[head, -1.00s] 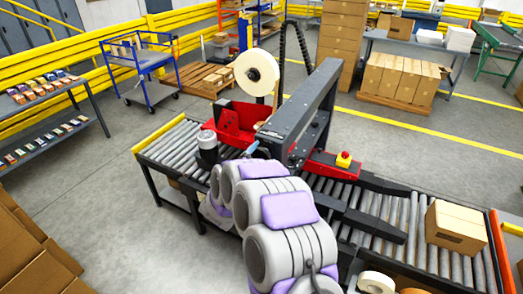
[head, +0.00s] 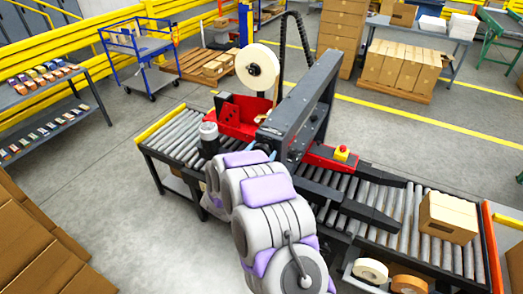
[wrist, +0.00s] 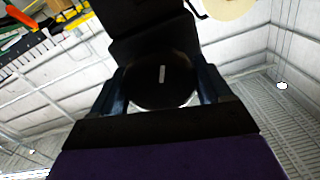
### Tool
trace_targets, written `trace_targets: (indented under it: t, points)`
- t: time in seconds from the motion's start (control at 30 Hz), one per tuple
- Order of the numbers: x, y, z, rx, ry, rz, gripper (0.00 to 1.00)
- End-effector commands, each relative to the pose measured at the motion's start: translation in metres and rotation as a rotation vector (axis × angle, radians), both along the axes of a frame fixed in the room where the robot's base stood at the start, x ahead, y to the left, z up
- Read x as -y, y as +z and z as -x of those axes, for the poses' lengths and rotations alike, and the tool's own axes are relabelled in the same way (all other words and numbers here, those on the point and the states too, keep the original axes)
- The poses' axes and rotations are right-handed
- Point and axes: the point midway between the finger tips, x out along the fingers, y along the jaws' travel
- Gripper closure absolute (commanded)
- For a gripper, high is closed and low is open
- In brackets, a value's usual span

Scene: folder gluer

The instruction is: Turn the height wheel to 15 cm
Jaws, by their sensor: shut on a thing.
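The height wheel (wrist: 150,92) is a round, dark disc with a short pale mark on its face, seen from close up in the wrist view. My gripper (wrist: 162,86) has one dark blue finger on each side of the wheel and is shut on it. The pale mark stands nearly upright. In the head view my own arm covers the wheel and most of the gripper beside the machine's dark frame (head: 305,105). No height scale can be read in either view.
A roller conveyor (head: 400,210) runs through the machine, with a carton (head: 448,217) on its right part. Tape rolls (head: 370,271) lie at the front.

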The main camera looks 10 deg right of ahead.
Motion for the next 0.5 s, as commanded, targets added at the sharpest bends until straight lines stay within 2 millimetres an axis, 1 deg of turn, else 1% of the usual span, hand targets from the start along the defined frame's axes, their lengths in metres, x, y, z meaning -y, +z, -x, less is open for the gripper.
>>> trace_targets:
  t: [0.03,0.5]
  points:
    - [-0.0018,0.0031,-0.0011,-0.004,0.004,0.012,0.53]
    - [-0.0026,0.0048,-0.0018,-0.059,0.005,0.094,0.53]
